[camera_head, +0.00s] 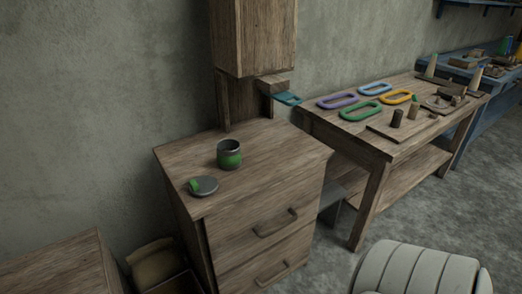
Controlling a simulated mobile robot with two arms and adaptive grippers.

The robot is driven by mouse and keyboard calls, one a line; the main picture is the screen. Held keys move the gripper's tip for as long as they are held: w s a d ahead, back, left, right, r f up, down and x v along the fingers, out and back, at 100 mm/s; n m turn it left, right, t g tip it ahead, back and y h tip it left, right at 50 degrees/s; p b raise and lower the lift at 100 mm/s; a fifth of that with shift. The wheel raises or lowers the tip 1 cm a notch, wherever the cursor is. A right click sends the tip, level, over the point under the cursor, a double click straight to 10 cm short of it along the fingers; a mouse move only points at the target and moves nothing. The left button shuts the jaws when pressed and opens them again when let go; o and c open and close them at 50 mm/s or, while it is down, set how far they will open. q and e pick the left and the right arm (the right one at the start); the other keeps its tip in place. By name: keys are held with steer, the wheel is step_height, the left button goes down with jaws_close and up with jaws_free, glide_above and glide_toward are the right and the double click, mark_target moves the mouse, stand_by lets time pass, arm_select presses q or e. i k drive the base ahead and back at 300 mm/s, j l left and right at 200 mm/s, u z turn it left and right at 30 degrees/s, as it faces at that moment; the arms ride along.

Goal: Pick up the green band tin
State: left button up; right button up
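The green band tin (229,154) is a small dark grey cylinder with a green band around its lower part. It stands upright and open-topped on the wooden drawer cabinet (270,152). A round grey lid (206,186) with a green tab lies flat on the cabinet top, in front and to the left of the tin, apart from it. Neither of my grippers shows in the head view.
A wooden upper cabinet (255,38) hangs above the back of the drawer cabinet. To the right, a wooden table (392,146) holds a purple ring (337,101), a green ring (361,111) and several small pieces. A blue bench (458,72) stands farther right. Grey floor is open at right.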

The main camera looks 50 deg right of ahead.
mark_target(229, 155)
steer(key=z, duration=1.25)
